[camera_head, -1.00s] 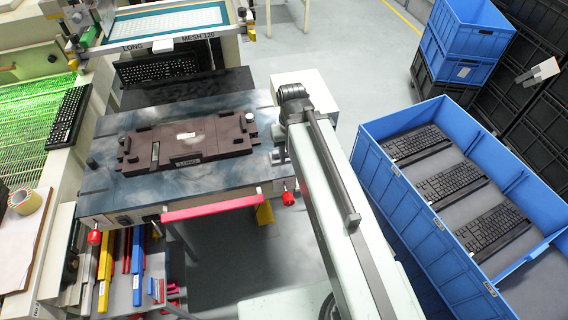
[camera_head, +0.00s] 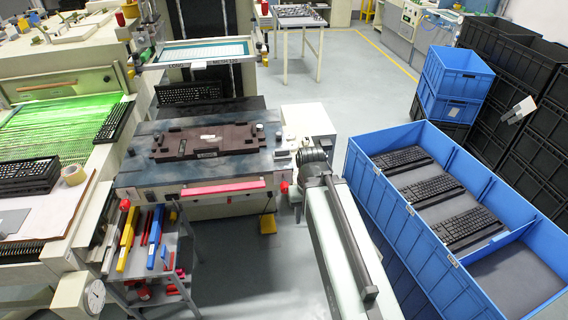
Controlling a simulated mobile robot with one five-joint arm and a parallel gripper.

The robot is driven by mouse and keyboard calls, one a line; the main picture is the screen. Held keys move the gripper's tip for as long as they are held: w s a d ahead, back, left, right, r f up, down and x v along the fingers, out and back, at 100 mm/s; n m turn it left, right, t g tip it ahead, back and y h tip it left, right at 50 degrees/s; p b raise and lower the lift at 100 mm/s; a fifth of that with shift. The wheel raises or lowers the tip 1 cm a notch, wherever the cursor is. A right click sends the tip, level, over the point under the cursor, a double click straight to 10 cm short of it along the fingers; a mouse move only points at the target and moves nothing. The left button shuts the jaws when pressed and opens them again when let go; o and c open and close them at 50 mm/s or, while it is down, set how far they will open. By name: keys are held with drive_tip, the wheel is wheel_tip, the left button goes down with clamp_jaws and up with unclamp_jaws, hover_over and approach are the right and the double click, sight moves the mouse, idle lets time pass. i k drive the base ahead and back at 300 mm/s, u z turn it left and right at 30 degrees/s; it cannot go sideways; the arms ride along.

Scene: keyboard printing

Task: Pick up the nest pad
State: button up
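The nest pad, which I take to be the dark brown plate (camera_head: 232,141) with raised blocks and a small label on its front edge, lies flat on the blue-grey table of the printing machine (camera_head: 140,174), left of centre. A small pale patch shows on top of it. My arm rises from the bottom right, and its dark round joint ends to the right of the table. The fingers of my gripper do not show, so its opening and any contact are hidden. The plate and my visible arm are apart.
A blue crate (camera_head: 405,215) with several black keyboards (camera_head: 430,189) stands at the right. A printing screen frame (camera_head: 205,51) hangs behind the plate. A tool rack (camera_head: 150,258) stands below the table at the left. Grey floor (camera_head: 250,285) is clear in front.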

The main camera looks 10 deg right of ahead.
sight(282, 154)
drive_tip(key=u, duration=0.3)
drive_tip(key=i, duration=0.8)
drive_tip(key=u, duration=0.85)
drive_tip(key=i, duration=0.85)
drive_tip(key=u, duration=0.1)
